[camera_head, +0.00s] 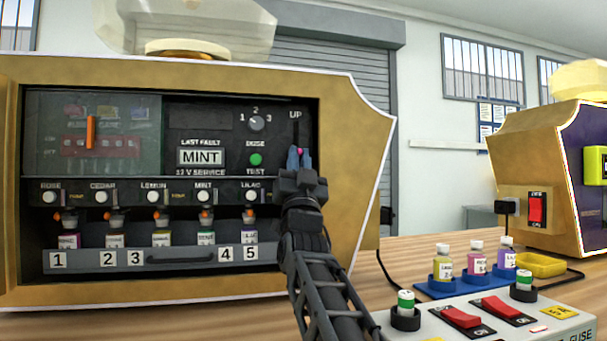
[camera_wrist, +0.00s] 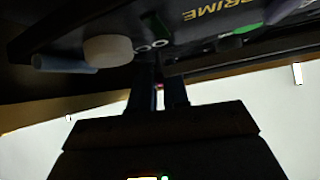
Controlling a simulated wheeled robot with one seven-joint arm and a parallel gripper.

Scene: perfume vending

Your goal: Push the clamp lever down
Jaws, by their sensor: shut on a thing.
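The clamp lever is at the right end of the machine's black panel, below the UP label (camera_head: 295,114). My gripper's fingers hide most of it, so its exact angle cannot be told. My gripper (camera_head: 299,157) reaches up from below with its fingertips at the lever, close to the panel face. In the wrist view, the two dark fingers (camera_wrist: 160,92) are close together, with a small red spot between them. My gripper is shut on the lever.
A gold dispenser (camera_head: 358,200) holds the panel, a MINT display (camera_head: 201,157), a green test button (camera_head: 256,159) and a row of bottles behind a numbered rail (camera_head: 190,258). A control box (camera_head: 420,326) with red switches and a blue bottle rack (camera_head: 440,287) stand at right.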

